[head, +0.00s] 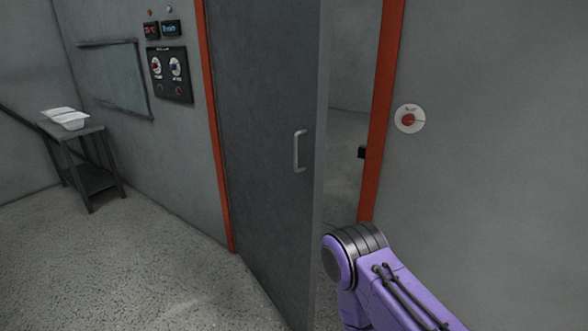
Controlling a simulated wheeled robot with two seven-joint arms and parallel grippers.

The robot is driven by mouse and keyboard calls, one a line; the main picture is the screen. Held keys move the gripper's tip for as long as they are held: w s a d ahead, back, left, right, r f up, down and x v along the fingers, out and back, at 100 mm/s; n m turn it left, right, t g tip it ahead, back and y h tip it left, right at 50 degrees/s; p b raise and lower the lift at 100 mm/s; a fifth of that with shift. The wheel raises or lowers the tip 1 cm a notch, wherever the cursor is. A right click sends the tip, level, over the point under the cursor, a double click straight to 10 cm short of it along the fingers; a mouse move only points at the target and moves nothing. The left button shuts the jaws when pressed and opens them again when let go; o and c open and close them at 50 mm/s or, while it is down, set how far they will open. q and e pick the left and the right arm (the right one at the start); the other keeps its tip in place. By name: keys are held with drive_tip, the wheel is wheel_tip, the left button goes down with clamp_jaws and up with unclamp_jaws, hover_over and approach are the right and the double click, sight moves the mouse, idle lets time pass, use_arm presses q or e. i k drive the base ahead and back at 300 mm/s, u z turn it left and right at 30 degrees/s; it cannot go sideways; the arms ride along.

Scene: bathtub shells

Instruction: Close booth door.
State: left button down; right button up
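The grey booth door (265,130) stands ajar in the middle of the head view, swung out toward me. Its vertical edge is apart from the right side of the orange door frame (386,100), and a gap shows the booth's inside. A metal pull handle (298,151) sits on the door's face near that edge. A purple link of my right arm is at the lower right, close to the door edge and the opening. My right gripper is hidden or out of the picture. My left gripper is not in view.
A red button on a round white plate (409,119) is on the wall right of the frame. A control panel (170,75) and a window (115,78) are on the left wall. A small table (88,130) holds white trays (70,120). The speckled floor at left is clear.

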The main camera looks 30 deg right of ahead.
sight(271, 59)
drive_tip(key=z, duration=0.65)
drive_tip(key=i, duration=1.1)
drive_tip(key=z, duration=0.7)
